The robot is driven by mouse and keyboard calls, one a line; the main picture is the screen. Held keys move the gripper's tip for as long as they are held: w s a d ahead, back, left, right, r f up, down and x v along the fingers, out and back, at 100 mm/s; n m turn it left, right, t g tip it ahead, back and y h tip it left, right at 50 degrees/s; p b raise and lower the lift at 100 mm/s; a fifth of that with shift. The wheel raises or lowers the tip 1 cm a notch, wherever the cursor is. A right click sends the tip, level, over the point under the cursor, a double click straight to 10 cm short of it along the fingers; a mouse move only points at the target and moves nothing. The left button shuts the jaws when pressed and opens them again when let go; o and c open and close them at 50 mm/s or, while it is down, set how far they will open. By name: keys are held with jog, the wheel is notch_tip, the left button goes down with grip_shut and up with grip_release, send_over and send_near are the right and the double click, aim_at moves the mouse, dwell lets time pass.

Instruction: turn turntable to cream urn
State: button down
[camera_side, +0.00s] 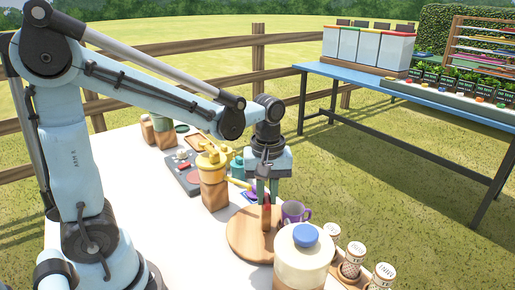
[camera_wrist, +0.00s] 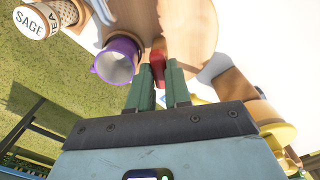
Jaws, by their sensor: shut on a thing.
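The wooden turntable (camera_side: 243,236) is a round disc on the white table, with a red upright handle (camera_side: 266,216) on it. The cream urn (camera_side: 301,271) with a blue lid stands in front of it, hiding part of its near right edge. My gripper (camera_side: 266,195) points down over the disc, shut on the red handle. In the wrist view, the green fingers of my gripper (camera_wrist: 160,78) are either side of the red handle (camera_wrist: 157,60), and part of the turntable (camera_wrist: 190,25) shows beyond. The fingers partly hide the handle.
A purple mug (camera_side: 295,211) stands close to the turntable's right side; it also shows in the wrist view (camera_wrist: 118,60). Several labelled spice jars (camera_side: 351,262) stand right of the urn. A yellow-topped wooden canister (camera_side: 213,180) stands behind left. The table's left front is clear.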

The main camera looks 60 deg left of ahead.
jog(key=shift+m, duration=5.9)
jog(key=c, duration=1.1)
grip_release()
jog(key=shift+o, duration=0.2)
jog(key=shift+r, duration=0.1)
notch_tip(320, 180, up, 12)
jog(key=shift+s, duration=0.1)
jog(key=s+f+t, duration=0.4)
jog(key=f+t, duration=0.3)
jog(key=f, duration=0.1)
jog(key=shift+s, duration=0.2)
